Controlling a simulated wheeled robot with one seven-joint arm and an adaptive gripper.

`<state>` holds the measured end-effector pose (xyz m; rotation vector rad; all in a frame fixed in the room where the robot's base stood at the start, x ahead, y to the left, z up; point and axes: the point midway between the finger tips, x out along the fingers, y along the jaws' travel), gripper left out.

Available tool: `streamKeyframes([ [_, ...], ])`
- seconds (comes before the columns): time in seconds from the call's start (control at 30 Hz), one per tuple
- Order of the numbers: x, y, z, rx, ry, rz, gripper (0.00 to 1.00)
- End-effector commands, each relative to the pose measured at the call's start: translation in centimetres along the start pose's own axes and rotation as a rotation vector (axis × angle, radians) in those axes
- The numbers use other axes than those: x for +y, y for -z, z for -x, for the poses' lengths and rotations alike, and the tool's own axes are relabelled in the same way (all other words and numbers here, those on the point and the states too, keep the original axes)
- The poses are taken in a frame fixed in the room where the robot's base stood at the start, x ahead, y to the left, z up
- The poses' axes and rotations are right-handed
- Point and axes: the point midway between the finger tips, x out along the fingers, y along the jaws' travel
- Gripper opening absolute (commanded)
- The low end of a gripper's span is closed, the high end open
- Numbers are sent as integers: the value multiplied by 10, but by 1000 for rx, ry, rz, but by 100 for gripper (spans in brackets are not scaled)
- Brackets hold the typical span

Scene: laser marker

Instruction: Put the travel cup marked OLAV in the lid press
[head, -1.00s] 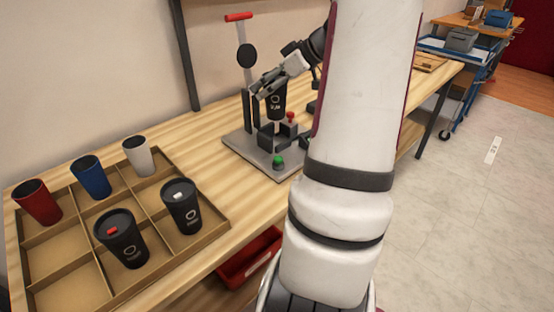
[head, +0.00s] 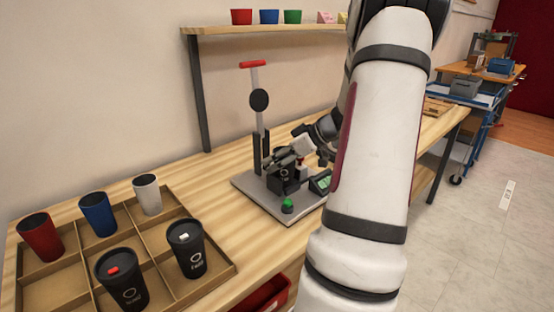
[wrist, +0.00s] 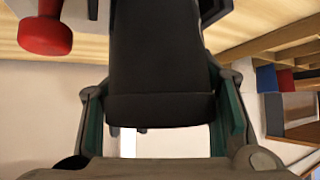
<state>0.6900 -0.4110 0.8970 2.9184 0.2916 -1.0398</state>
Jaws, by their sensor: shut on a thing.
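My gripper (head: 284,158) is shut on a black travel cup (head: 284,175) at the lid press. The cup's pale round mark faces the head camera, but its lettering is too small to read. The cup sits low among the dark blocks of the press, above its grey base plate (head: 252,189); whether it rests on the seat cannot be told. In the wrist view the dark cup (wrist: 158,60) fills the space between my two fingers. The press's red lever handle (head: 256,65) stands raised; a red grip (wrist: 45,32) shows in the wrist view.
A divided tray (head: 205,279) at left holds red (head: 41,238), blue (head: 98,215) and white (head: 147,196) cups and two black lidded cups (head: 122,282) (head: 187,250). A green button (head: 288,204) is on the press base. A shelf (head: 300,29) holds small cups.

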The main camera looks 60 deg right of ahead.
Motion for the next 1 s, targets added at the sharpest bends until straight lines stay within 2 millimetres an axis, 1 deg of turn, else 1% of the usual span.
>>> streamKeyframes([
  [0.3, 0, -2, -2, 1, 0, 1, 40],
  [0.33, 0, -1, -1, 0, 0, 0, 58],
  [0.4, 0, -1, -1, 0, 0, 0, 74],
  [0.73, 0, -1, 0, 0, 0, 0, 74],
  [0.87, 0, 2, 3, 0, 0, 0, 74],
  [1.0, 1, 2, 27, 1, -4, 2, 74],
])
